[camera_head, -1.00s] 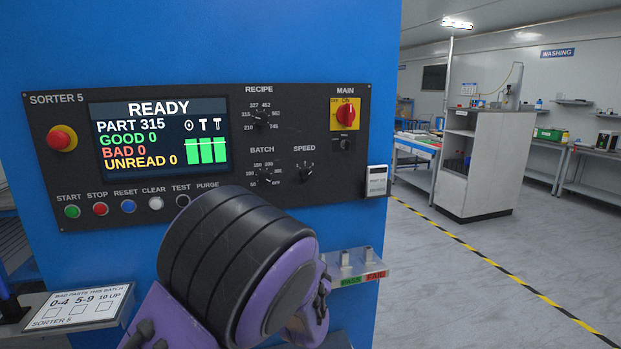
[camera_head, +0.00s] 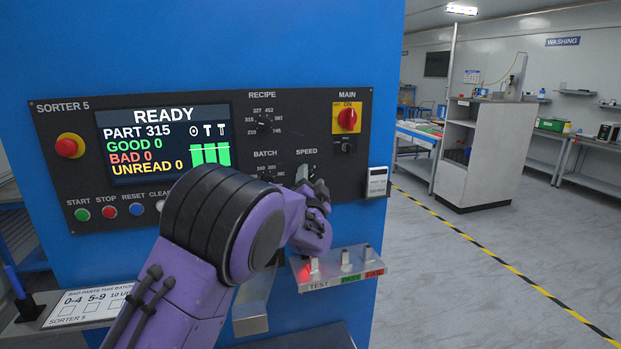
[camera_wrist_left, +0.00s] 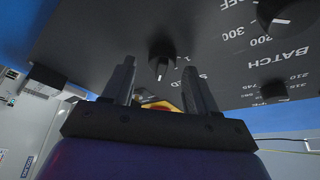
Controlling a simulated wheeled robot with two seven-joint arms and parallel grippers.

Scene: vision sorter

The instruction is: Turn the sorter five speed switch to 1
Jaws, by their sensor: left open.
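The SPEED switch is a small black knob on the dark sorter 5 panel (camera_head: 215,105), under the SPEED label (camera_head: 306,151). In the head view my left gripper (camera_head: 311,181) is in front of it and hides most of it. In the left wrist view the knob (camera_wrist_left: 162,52) shows upside down, with a white pointer mark, between and beyond the tips of my open left gripper (camera_wrist_left: 158,68). The fingers look apart from the knob. My right gripper is not in view.
The BATCH knob (camera_wrist_left: 283,14) is beside the SPEED knob, partly hidden by my arm in the head view. The red MAIN switch (camera_head: 347,119) is above right. A small shelf (camera_head: 335,269) with TEST, PASS and FAIL items juts out below. A white box (camera_head: 377,182) hangs on the panel's right edge.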

